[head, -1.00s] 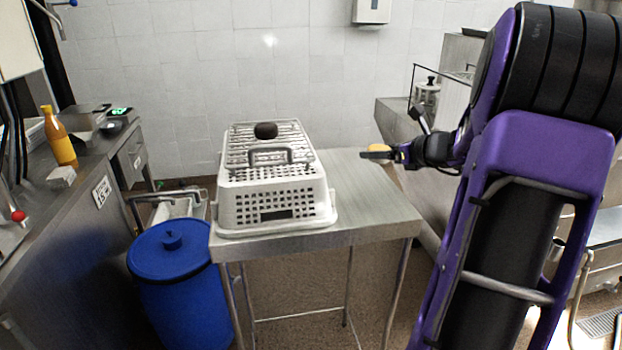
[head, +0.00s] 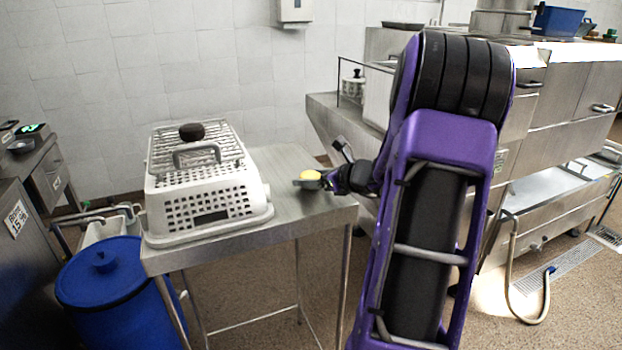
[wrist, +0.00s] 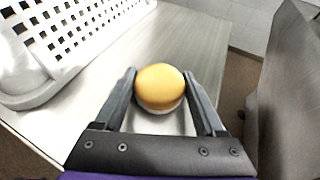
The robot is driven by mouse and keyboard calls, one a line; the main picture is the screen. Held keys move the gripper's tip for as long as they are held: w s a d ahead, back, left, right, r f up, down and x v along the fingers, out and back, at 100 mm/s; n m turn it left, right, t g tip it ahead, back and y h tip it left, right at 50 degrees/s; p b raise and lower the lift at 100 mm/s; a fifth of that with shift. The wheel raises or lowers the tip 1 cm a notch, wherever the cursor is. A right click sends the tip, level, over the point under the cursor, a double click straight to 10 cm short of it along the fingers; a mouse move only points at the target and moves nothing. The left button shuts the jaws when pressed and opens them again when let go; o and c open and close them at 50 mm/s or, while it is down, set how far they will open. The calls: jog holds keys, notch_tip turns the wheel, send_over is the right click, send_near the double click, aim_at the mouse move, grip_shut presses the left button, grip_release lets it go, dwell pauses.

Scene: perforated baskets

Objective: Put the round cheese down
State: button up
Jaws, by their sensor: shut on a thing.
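The round cheese (wrist: 160,86) is a yellow-orange disc with a paler lower side. In the wrist view it sits between the two fingers of my gripper (wrist: 165,93), which is shut on it. In the head view the cheese (head: 311,175) is at the tip of my gripper (head: 312,181), over the right part of the steel table (head: 285,222). I cannot tell whether the cheese touches the tabletop.
The tabletop between basket and gripper is clear. A blue lidded bin (head: 108,290) stands at front left.

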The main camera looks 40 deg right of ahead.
jog(key=shift+f, duration=0.25)
jog(key=o, duration=1.4)
jog(key=shift+c, duration=0.2)
jog(key=shift+r, duration=0.1)
jog(key=shift+r, duration=0.2)
jog(key=shift+s+d+r, duration=0.1)
jog(key=shift+s, duration=0.15)
jog(key=p+v, duration=0.1)
jog(key=v, duration=1)
jog(key=shift+s+r, duration=0.1)
jog(key=shift+s, duration=0.1)
